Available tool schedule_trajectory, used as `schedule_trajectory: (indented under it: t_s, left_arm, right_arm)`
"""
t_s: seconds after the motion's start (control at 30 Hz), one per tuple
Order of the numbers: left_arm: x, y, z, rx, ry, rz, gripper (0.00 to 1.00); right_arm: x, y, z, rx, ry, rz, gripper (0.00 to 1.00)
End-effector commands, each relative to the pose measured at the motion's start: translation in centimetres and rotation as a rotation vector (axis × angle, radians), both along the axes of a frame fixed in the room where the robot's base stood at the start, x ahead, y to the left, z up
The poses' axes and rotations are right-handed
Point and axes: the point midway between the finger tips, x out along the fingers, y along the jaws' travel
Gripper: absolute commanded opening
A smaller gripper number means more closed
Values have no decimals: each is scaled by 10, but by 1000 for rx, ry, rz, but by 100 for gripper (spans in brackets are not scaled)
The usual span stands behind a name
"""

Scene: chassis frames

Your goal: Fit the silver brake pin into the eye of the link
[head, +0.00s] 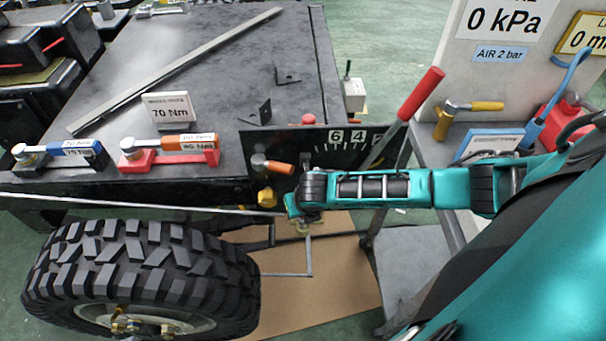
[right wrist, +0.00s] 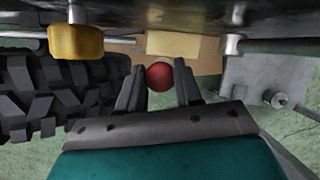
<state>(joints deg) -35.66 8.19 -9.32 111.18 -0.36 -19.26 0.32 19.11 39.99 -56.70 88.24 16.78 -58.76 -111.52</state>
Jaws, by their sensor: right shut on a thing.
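My right gripper (right wrist: 158,70) is shut on a red round-ended thing (right wrist: 160,77), with one finger on each side of it in the right wrist view. I cannot tell whether this is the head of the silver brake pin, as no silver shaft shows there. In the head view my teal right arm reaches in from the right, and its wrist covers the gripper's fingers and most of what they hold. The link and its eye cannot be made out for certain; a thin grey bent rod (head: 309,258) shows below the wrist. My left gripper is not in view.
A big black tyre (head: 140,265) stands at lower left. A dark bench (head: 225,75) holds torque wrenches (head: 170,146) and a 70 Nm sign (head: 168,110). A gauge panel (head: 290,141) and red lever (head: 420,93) stand near my arm. A yellow knob (right wrist: 75,42) sits left of the fingers.

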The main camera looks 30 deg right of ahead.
Motion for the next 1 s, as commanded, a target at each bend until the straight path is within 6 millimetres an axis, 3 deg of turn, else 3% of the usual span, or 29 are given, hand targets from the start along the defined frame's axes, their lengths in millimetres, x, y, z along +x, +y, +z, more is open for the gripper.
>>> schedule_trajectory:
  t_s: [1.0]
  left_arm:
    - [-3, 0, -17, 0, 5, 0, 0]
  right_arm:
    - [1, 0, -26, 1, -1, 0, 0]
